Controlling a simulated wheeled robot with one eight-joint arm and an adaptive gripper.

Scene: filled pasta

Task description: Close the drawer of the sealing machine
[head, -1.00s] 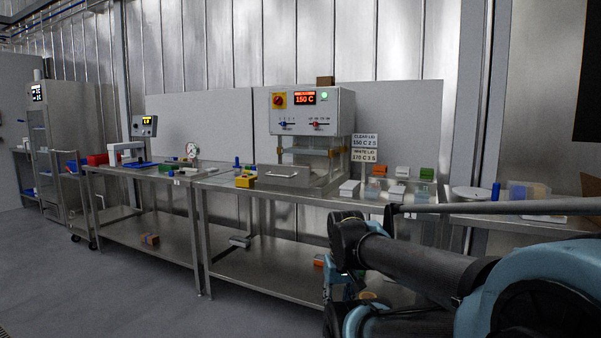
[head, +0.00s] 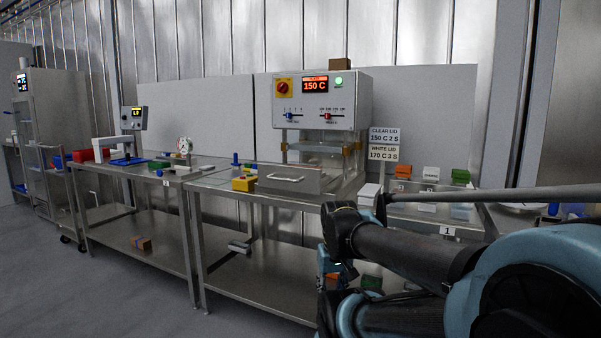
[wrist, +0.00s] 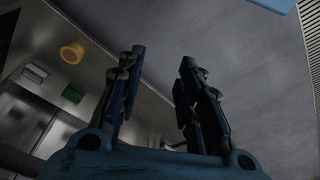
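The sealing machine (head: 358,112) stands on the steel table in the head view, with a red 150 C display and a green light on its white top box. Its drawer (head: 290,181), a grey metal front with a handle, sticks out toward me at the machine's lower left. My gripper (wrist: 160,68) shows in the wrist view with its two dark fingers apart and nothing between them. It points at the grey floor, away from the drawer. In the head view my arm fills the lower right and the gripper's fingertips cannot be made out.
Small cartons (head: 430,174) and a sign (head: 384,145) are right of the machine. Another bench (head: 130,172) stands to the left. The floor (head: 120,300) in front is clear.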

